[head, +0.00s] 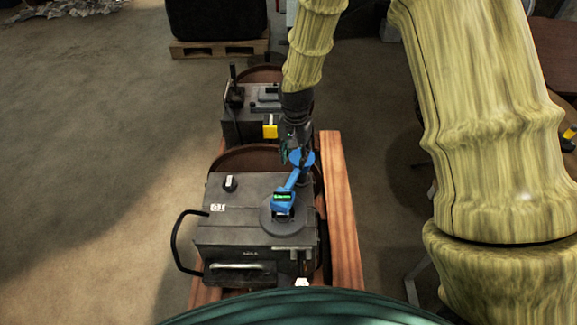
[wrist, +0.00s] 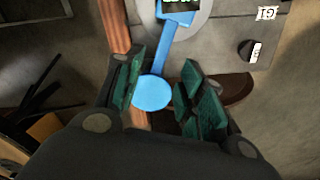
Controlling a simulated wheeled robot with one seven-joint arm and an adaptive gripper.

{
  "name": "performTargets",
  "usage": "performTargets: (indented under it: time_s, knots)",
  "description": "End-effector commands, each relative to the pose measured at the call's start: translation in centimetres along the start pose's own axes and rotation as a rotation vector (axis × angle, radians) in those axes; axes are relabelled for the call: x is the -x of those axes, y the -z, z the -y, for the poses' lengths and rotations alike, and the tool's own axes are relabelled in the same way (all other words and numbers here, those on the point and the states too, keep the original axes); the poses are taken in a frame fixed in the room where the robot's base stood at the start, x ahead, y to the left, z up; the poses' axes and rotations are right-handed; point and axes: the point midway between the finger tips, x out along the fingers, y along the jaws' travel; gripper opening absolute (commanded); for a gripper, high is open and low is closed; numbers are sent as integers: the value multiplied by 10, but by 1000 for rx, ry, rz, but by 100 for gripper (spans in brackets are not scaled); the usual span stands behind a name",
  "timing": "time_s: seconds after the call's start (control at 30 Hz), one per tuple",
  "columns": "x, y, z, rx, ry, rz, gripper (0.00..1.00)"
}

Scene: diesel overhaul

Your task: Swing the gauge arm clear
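The blue gauge arm (head: 292,180) lies across the top of the near dark grey unit (head: 245,228). One end carries a small green display (head: 283,198) over a round grey disc; the other end is a round blue knob (wrist: 152,93). My gripper (wrist: 158,88) is above this knob, with green-padded fingers apart on either side of it. A gap shows between the knob and the right finger; whether the left finger touches it I cannot tell. In the head view my gripper (head: 296,152) is at the unit's far right corner, partly hiding the knob.
A second grey unit (head: 240,122) with a yellow tag (head: 270,132) stands behind the near one. A wooden beam (head: 340,205) runs along the right side. A pallet (head: 218,48) stands at the back. The left floor is clear.

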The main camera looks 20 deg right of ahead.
Motion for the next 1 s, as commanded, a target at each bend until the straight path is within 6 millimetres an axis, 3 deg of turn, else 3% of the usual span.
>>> performTargets:
  time_s: [0.1, 0.23, 1.0]
  knots:
    - [4, 1, 5, -6, -3, 0, 39]
    - [-5, 0, 9, 0, -4, 0, 39]
    - [-92, 0, 7, 0, -4, -1, 39]
